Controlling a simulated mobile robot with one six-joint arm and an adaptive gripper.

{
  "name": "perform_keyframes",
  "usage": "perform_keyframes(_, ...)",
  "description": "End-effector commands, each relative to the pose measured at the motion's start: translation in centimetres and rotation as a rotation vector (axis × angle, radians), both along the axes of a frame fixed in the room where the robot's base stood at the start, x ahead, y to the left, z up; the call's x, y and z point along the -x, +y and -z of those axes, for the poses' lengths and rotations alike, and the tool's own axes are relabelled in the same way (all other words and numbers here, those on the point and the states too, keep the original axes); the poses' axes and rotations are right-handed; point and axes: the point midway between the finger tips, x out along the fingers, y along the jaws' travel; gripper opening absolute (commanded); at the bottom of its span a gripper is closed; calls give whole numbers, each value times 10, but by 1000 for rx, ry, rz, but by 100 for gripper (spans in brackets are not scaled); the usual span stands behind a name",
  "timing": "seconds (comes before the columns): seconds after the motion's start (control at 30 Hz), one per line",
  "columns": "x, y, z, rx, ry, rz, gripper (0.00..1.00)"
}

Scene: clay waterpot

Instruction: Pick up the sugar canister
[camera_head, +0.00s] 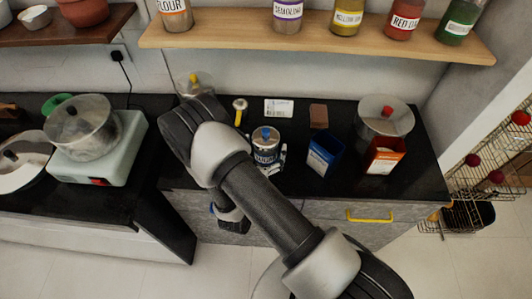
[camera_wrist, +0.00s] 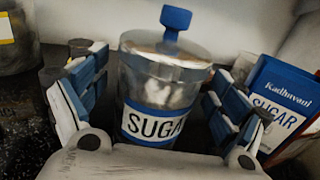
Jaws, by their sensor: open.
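The sugar canister (camera_wrist: 150,95) is a clear jar with a metal lid, a blue knob and a blue-and-white SUGAR label. It stands upright on the black counter, and it also shows in the head view (camera_head: 266,156) beyond my forearm. My gripper (camera_wrist: 157,85) is open, with one blue-and-grey finger on each side of the canister. Gaps show between the fingers and the jar in the wrist view. The canister's base is hidden behind my gripper's palm.
A blue sugar packet (camera_head: 323,154) stands close on the right, with a red box (camera_head: 385,156) beyond it. A lidded pot (camera_head: 384,118) is at the back right. A shelf (camera_head: 330,36) of labelled jars hangs above. A yellow-topped item (camera_head: 240,110) is behind left.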

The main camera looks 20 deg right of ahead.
Motion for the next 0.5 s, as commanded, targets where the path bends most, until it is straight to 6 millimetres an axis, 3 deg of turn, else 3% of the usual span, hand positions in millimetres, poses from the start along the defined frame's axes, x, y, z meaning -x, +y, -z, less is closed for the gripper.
perform_keyframes(0.13,-11,-7,0,-1,-1,1,90)
perform_keyframes(0.37,-11,-7,-1,0,0,-2,90)
perform_keyframes(0.5,-11,-7,-1,0,0,-1,80)
